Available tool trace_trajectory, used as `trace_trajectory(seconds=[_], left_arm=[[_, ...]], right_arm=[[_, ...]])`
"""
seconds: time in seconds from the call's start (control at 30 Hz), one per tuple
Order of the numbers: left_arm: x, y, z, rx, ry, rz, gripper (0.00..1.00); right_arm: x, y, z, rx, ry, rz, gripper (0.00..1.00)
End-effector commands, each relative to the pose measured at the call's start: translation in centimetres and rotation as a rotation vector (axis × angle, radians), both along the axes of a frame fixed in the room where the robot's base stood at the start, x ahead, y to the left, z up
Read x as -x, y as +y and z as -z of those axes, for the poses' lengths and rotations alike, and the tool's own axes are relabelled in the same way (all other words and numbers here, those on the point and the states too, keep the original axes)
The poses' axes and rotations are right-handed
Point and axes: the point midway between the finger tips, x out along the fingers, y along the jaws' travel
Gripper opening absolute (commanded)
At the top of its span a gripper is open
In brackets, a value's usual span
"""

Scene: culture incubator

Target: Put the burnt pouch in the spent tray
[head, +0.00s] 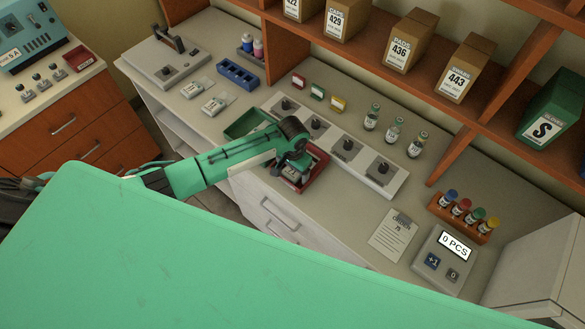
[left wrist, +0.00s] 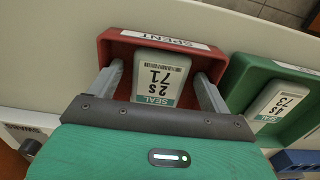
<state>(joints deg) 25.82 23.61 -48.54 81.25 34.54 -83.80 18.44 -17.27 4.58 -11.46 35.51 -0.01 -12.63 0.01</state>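The red spent tray (left wrist: 115,45), labelled SPENT, lies under my left gripper (left wrist: 160,80) and also shows in the head view (head: 319,166). A pale pouch (left wrist: 162,70) marked "2 s 71 SEAL" is in the red tray, between the two fingers. Gaps show between the pouch and both fingers, so the gripper looks open around it. No burn mark can be made out on this pouch. In the head view my left gripper (head: 293,168) points down over the tray and partly hides it. My right gripper is not in view.
A green tray (left wrist: 238,80) with another pouch (left wrist: 272,108) marked "4 s 73" stands beside the red one. Two pouches (head: 216,103) lie further back near the sealer (head: 167,60). A row of grey stations (head: 347,148) and vials (head: 394,130) stand to the right.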

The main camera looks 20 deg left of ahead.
Motion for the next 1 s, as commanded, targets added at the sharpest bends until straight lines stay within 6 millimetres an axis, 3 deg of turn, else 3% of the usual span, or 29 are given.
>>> trace_trajectory(seconds=[0.27, 0.43, 0.8, 1.0], left_arm=[[0.0, 0.0, -0.1, 0.000, 0.000, 0.000, 0.81], [-0.1, -0.1, -1.4, 0.003, -0.001, 0.001, 0.81], [-0.1, -0.1, -8.8, 0.001, -0.004, 0.001, 0.81], [0.0, 0.0, -11.6, 0.001, -0.002, 0.001, 0.81]], right_arm=[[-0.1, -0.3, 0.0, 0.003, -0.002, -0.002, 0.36], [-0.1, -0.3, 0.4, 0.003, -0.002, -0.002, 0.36], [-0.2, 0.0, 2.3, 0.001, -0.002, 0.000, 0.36], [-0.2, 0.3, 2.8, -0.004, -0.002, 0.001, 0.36]])
